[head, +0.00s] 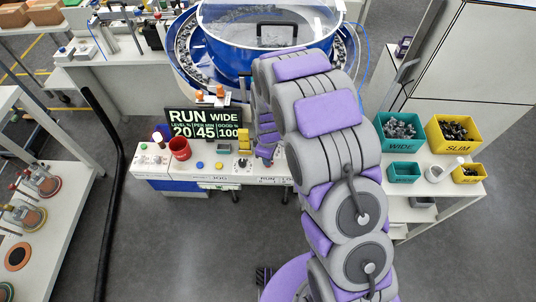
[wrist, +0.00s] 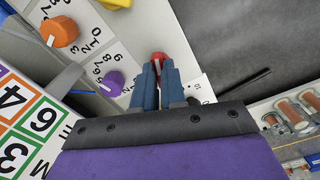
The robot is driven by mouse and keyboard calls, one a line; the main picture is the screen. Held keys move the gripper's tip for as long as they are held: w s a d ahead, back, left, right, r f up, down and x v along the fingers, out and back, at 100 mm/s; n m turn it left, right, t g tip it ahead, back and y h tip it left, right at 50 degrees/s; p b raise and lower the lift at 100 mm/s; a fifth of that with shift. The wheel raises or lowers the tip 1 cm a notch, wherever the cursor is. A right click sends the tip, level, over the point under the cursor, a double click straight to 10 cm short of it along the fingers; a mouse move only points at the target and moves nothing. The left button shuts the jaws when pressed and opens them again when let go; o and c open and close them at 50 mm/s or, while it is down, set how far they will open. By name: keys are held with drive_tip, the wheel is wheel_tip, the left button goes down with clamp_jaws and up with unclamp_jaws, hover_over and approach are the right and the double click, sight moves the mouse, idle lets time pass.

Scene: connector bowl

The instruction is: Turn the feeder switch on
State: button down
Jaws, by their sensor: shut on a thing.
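My gripper (wrist: 159,72) reaches down to the white control panel (wrist: 140,30). Its two blue-grey fingers are shut on a small red knob (wrist: 158,57), one finger on each side. The fingers hide part of the knob. A purple knob (wrist: 110,84) and an orange knob (wrist: 60,32), each beside printed numbers, are to its left. In the head view my gripper (head: 267,155) is over the right part of the panel, and my arm hides the panel there. I cannot read a label that marks the feeder switch.
Teal (head: 402,146) and yellow bins (head: 454,150) stand on a table at right. Open floor lies in front.

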drive_tip(key=m+p, duration=0.1)
drive_tip(key=m, duration=0.3)
drive_tip(key=shift+w+r+m+p, duration=0.1)
drive_tip(key=shift+m+p, duration=0.2)
drive_tip(key=shift+m, duration=0.1)
idle(0.5)
drive_tip(key=c, duration=1.2)
unclamp_jaws()
drive_tip(key=shift+a, duration=0.15)
wheel_tip(320, 180, up, 17)
drive_tip(key=p, duration=0.1)
drive_tip(key=shift+p, duration=0.3)
drive_tip(key=shift+r, duration=0.1)
